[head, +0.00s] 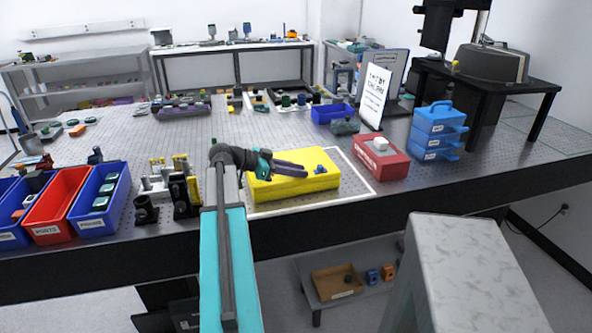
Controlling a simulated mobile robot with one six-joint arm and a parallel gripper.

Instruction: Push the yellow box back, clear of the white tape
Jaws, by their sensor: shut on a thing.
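The yellow box (295,190) lies on the dotted metal table, left of centre within a white tape outline. The white tape (357,174) shows along the right side and the front, with bare table between it and the box's front and right faces. Its left part is hidden by my arm and the box. My gripper (306,169) reaches from the left over the box top, fingers pointing right. It is shut on the yellow box, though the contact itself is unclear.
A red box (381,160) stands right of the tape, with blue stacked drawers (438,130) beyond. Dark and yellow fixtures (180,182) and parts bins (100,203) stand to the left. Behind the box is bare table, then a blue bin (332,112). The table's front edge is close.

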